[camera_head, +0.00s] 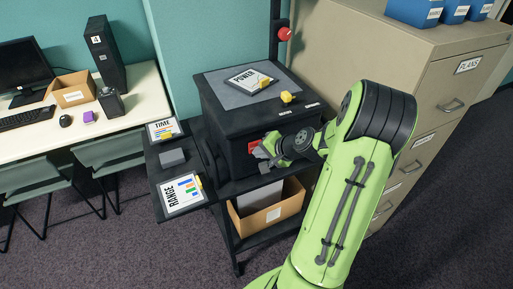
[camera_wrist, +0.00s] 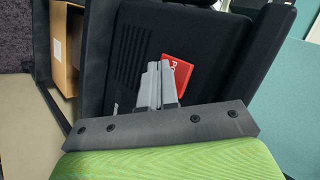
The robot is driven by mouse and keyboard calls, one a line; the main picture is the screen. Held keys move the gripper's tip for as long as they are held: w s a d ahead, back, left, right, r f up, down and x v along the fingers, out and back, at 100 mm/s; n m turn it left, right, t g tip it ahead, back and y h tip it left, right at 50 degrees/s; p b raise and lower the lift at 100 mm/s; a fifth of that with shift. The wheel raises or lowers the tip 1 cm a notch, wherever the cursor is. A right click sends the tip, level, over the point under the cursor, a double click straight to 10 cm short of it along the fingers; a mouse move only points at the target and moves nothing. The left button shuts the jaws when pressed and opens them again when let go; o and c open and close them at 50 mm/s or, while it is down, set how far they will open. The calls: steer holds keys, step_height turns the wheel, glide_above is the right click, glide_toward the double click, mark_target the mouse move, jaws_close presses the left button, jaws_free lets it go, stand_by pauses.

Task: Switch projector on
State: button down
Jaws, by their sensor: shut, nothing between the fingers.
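The black box-shaped unit (camera_head: 228,118), which I take to be the projector, stands on a dark cart. A red square switch or label (camera_head: 253,146) sits on its front face. My gripper (camera_head: 262,153) is at that front face, right by the red square. In the wrist view my gripper (camera_wrist: 160,68) has its fingers together, with nothing between them. The red square (camera_wrist: 178,70) shows just behind and right of the fingertips and is partly covered by them. I cannot tell whether the fingertips touch it. Any label on it is only partly readable.
A "POWER" card (camera_head: 249,80) and a yellow knob (camera_head: 286,97) are on the unit's top. A red round knob (camera_head: 284,34) is on the post behind. A side shelf holds "TIME" (camera_head: 162,130) and "RANGE" (camera_head: 181,194) cards. A cardboard box (camera_head: 268,208) sits below; a filing cabinet (camera_head: 440,85) stands right.

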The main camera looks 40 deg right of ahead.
stand_by(0.3)
steer(key=shift+s+a, duration=0.15)
steer(key=shift+s, duration=0.45)
steer(key=s+a+b, duration=0.1)
steer(key=s, duration=0.4)
steer(key=shift+s+a, duration=0.4)
